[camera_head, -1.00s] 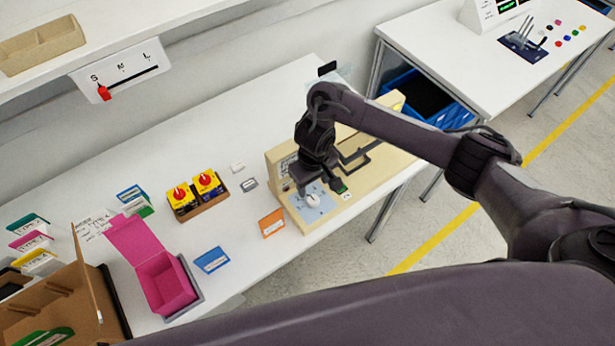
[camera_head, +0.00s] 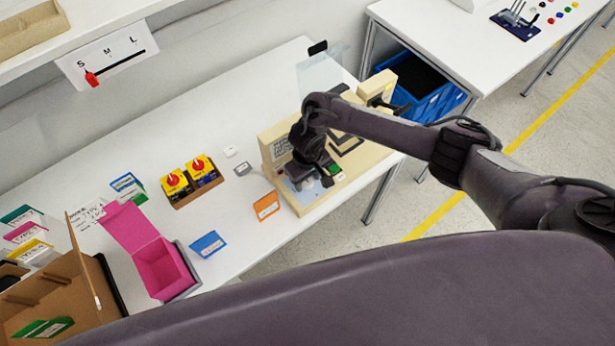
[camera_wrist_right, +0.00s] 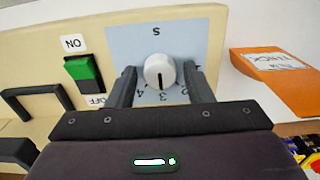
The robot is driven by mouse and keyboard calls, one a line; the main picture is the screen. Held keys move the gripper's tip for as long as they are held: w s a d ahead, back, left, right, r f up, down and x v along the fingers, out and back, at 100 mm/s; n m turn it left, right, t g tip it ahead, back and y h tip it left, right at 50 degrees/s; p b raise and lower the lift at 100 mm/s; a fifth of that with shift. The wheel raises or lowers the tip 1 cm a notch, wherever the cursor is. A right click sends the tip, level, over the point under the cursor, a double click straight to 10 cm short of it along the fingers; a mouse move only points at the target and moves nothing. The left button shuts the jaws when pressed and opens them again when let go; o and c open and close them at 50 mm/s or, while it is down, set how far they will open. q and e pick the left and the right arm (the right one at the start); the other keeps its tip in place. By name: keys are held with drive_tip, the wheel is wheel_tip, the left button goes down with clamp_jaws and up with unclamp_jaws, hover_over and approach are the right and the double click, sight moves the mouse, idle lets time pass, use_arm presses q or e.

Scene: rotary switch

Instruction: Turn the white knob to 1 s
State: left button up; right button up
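The white knob (camera_wrist_right: 160,70) sits on a light blue dial plate (camera_wrist_right: 135,40) in the right wrist view. The plate has an upside-down S at the top and small numbers near the knob's lower edge. A dark pointer line on the knob points down in that view. My right gripper (camera_wrist_right: 163,88) is open, with one finger on each side of the knob and a visible gap to it. My left gripper is not in view.
A green-and-black ON/OFF switch (camera_wrist_right: 83,73) and a black handle (camera_wrist_right: 35,102) are on the same beige panel (camera_wrist_right: 30,70). An orange card (camera_wrist_right: 275,80) stands beside it. Yellow boxes with red knobs (camera_head: 187,177) and a pink box (camera_head: 163,270) stand left.

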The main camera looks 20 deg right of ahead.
drive_tip(key=c, duration=0.8)
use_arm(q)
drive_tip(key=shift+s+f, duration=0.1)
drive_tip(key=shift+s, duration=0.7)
use_arm(e)
drive_tip(key=shift+o, duration=0.2)
drive_tip(key=shift+n, duration=0.4)
drive_tip(key=n, duration=0.6)
drive_tip(key=shift+n, duration=0.4)
drive_tip(key=n, duration=0.4)
drive_tip(key=shift+f+b, duration=0.1)
drive_tip(key=shift+b, duration=0.3)
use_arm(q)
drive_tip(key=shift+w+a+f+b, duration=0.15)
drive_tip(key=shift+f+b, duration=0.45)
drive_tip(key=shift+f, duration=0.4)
use_arm(e)
drive_tip(key=shift+n, duration=2.1)
